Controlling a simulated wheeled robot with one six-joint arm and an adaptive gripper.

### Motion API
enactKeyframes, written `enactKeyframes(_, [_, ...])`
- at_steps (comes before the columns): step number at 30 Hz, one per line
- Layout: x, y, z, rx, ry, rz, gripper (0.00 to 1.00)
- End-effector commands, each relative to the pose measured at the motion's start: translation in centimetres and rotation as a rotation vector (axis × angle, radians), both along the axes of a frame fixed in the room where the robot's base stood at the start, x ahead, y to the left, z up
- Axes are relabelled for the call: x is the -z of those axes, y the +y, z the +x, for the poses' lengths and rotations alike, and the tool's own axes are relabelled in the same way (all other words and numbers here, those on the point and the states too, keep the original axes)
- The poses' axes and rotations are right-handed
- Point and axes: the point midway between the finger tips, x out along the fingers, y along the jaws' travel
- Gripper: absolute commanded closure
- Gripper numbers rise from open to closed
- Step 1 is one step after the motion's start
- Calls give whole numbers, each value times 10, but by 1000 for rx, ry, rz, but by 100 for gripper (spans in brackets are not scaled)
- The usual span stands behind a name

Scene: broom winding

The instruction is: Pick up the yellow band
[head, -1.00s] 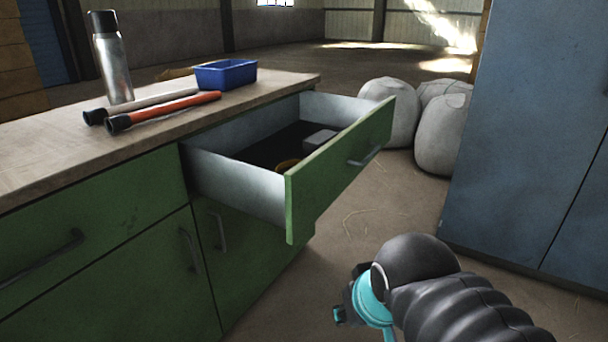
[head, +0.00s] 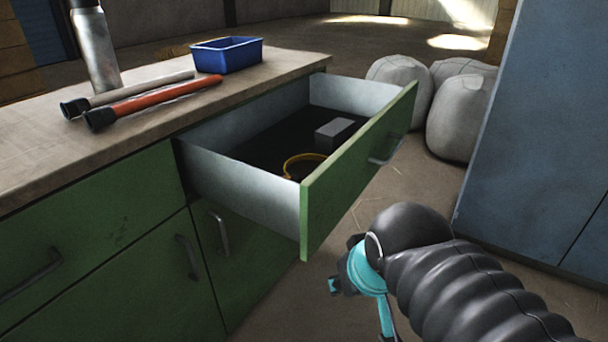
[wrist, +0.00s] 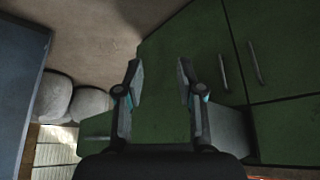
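The yellow band (head: 287,168) lies in the open green drawer (head: 357,170), near the inside of its front panel. Part of the band is hidden by the front panel. A grey box (head: 334,134) lies in the drawer beside the band. My gripper is at the lower middle of the head view, outside and in front of the drawer, with its fingers mostly hidden there. In the wrist view my gripper (wrist: 158,80) is open, with nothing between its fingers and green cabinet fronts beyond them. The band does not show in the wrist view.
On the worktop (head: 40,165) are a blue bin (head: 228,56), a metal bottle (head: 95,50), a red-handled tool (head: 160,98) and a grey-handled tool (head: 140,92). White sacks (head: 455,118) lie behind the drawer. A blue cabinet (head: 545,140) stands at the right. Floor between is clear.

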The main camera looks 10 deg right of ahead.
Motion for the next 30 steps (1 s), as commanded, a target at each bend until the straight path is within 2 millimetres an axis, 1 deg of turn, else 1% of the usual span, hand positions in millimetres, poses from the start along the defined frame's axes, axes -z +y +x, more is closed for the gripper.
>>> enactKeyframes(1, [-1, 0, 0, -1, 0, 0, 48])
enactKeyframes(2, [-2, 0, 1, -3, 0, -1, 40])
enactKeyframes(3, [-5, -1, 4, -7, 0, -5, 38])
enactKeyframes(5, [-14, -2, 10, -17, 5, -13, 38])
enactKeyframes(8, [-39, -5, 27, -53, 15, -39, 38])
enactKeyframes(12, [-87, -14, 60, -127, 40, -89, 38])
enactKeyframes(15, [-117, -20, 80, -181, 56, -121, 38])
enactKeyframes(18, [-140, -26, 95, -223, 70, -145, 38])
enactKeyframes(21, [-157, -30, 107, -256, 81, -164, 38])
enactKeyframes(25, [-174, -33, 124, -259, 104, -162, 38])
enactKeyframes(30, [-182, -26, 152, -131, 160, -82, 38])
